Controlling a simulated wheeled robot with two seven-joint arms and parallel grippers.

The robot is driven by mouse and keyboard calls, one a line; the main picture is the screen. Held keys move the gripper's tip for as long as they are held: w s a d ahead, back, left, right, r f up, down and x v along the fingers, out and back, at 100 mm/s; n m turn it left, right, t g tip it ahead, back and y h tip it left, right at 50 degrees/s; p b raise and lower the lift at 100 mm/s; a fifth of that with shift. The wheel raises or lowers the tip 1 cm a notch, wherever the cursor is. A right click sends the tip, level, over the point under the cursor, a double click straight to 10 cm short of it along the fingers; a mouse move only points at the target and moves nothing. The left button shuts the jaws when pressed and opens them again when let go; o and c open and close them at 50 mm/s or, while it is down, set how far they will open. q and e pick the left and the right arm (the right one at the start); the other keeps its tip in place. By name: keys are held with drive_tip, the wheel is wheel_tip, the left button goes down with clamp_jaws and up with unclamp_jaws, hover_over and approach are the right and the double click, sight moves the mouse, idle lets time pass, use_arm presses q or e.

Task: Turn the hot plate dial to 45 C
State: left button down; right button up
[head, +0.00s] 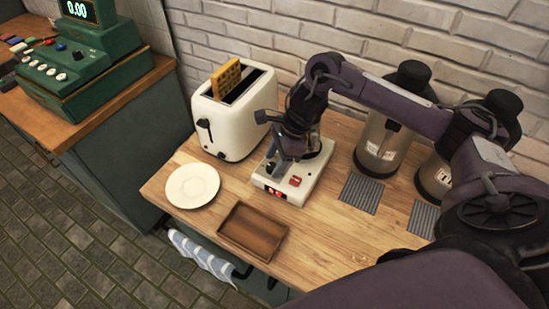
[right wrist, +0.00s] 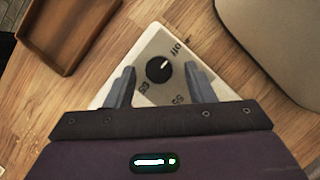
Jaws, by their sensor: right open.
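The hot plate (head: 308,188) is a white box on the wooden counter, with a lit red display (head: 275,192) and a red switch (head: 295,181). In the right wrist view its corner (right wrist: 150,42) carries a round black dial (right wrist: 158,70). The dial's white pointer line aims to the upper right, towards the "Off" mark; other marks sit around it, partly hard to read. My right gripper (right wrist: 160,68) is open above the dial, one finger on each side, with gaps between. In the head view the right gripper hangs over the hot plate. My left gripper is not in view.
A white toaster (head: 232,130) with a waffle stands left of the hot plate. A white plate (head: 192,186) and a brown wooden tray (head: 252,232) lie in front. Tall flasks (head: 378,145) stand to the right near grey mats (head: 360,193). A brick wall is behind.

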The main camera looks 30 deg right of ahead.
drive_tip(key=shift+a+f, duration=0.15)
drive_tip(key=shift+f, duration=0.1)
drive_tip(key=c, duration=1)
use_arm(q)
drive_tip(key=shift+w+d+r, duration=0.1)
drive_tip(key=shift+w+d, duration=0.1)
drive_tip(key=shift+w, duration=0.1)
use_arm(e)
drive_tip(key=shift+o, duration=0.2)
